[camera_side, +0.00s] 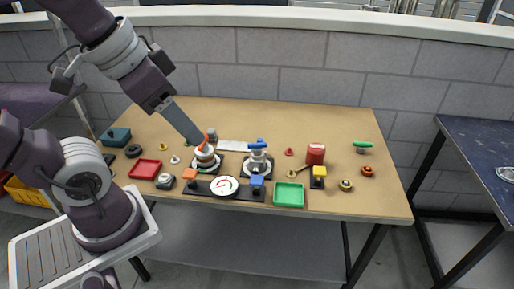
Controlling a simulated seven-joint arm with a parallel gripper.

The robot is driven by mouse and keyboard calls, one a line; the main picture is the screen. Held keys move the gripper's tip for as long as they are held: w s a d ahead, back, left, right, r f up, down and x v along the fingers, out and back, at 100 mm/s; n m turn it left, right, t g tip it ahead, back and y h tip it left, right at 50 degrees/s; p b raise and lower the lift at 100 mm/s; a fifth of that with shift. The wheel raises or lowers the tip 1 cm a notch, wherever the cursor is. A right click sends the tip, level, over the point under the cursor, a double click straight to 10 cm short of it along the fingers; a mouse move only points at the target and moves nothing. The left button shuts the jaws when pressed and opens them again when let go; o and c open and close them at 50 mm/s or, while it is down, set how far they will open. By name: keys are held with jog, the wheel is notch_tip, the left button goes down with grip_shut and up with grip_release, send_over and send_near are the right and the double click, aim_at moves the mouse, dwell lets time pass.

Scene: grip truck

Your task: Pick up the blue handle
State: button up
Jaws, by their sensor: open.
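The blue handle (258,144) sits on top of a white and silver valve (257,163) on a dark base, near the middle of the table. My gripper (197,139) reaches down from the upper left and is open. The blue handle is clear of my gripper.
Small parts surround the valves on the wooden table (330,120): a red tray (145,169), a green tray (289,195), a round gauge (225,186), a blue block (257,183) and a red can (315,154). The back right of the table is clear. A brick wall stands behind.

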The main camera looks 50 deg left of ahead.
jog(key=w+a+m+g, duration=0.2)
jog(key=w+a, duration=0.1)
jog(key=w, duration=0.8)
jog(key=m+g, duration=0.3)
jog(key=m, duration=0.1)
send_over(258, 144)
jog(key=f, duration=1.8)
jog(key=shift+s+f, duration=0.15)
jog(key=shift+s, duration=0.05)
jog(key=f, duration=0.8)
jog(key=shift+w+a, duration=0.15)
jog(key=shift+w, duration=0.1)
grip_shut()
